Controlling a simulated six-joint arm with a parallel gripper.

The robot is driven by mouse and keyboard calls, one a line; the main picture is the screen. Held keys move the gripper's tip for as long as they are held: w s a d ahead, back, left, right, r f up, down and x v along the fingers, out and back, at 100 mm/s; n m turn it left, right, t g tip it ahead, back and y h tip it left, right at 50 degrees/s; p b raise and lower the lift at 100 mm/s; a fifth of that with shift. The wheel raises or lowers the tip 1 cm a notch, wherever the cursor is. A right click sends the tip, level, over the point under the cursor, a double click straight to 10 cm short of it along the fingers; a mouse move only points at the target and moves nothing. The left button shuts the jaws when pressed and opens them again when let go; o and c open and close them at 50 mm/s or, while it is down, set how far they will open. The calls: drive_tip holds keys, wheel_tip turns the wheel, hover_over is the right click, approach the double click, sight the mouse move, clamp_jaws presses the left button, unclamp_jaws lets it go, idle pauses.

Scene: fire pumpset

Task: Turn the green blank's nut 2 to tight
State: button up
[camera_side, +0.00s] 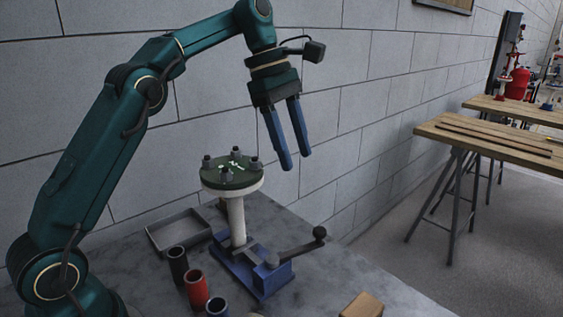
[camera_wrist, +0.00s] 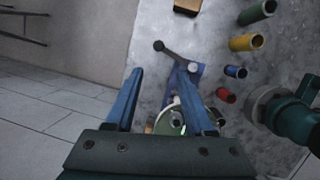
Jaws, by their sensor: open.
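The green blank (camera_side: 240,183) is a round disc lying on the flange of an upright white pipe (camera_side: 236,215). Several dark nuts stand around its rim, among them a left one (camera_side: 207,161), a front one (camera_side: 225,174) and a right one (camera_side: 254,163). I cannot tell which is nut 2, or how tight any is. White marks show on the disc. My gripper (camera_side: 295,161) is open and empty, with long blue fingers pointing down, to the right of the blank. In the wrist view the blank (camera_wrist: 168,122) is partly hidden behind my gripper (camera_wrist: 162,75).
A blue vice (camera_side: 262,275) holds the pipe; its dark handle (camera_side: 300,245) sticks out to the right. A grey tray (camera_side: 180,232) lies at left. Black (camera_side: 178,265) and red (camera_side: 197,288) cylinders stand in front. A wooden block (camera_side: 362,305) lies at front right.

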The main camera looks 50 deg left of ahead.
sight(318, 233)
drive_tip(key=d+f+m, duration=0.1)
drive_tip(key=f, duration=0.3)
drive_tip(key=w+d+f+m+g, duration=0.1)
drive_tip(key=d+f, duration=0.1)
drive_tip(key=f, duration=0.3)
drive_tip(key=d+f+m+g, duration=0.1)
drive_tip(key=f, duration=0.3)
drive_tip(key=shift+w+d+f, duration=0.25)
drive_tip(key=shift+w+f, duration=0.05)
drive_tip(key=shift+w, duration=0.05)
drive_tip(key=d+m, duration=0.1)
drive_tip(key=m, duration=0.1)
drive_tip(key=s+d+m+g, duration=0.1)
drive_tip(key=shift+s+d+m, duration=0.1)
drive_tip(key=shift+d+m, duration=0.2)
drive_tip(key=shift+m, duration=0.1)
drive_tip(key=shift+r, duration=0.1)
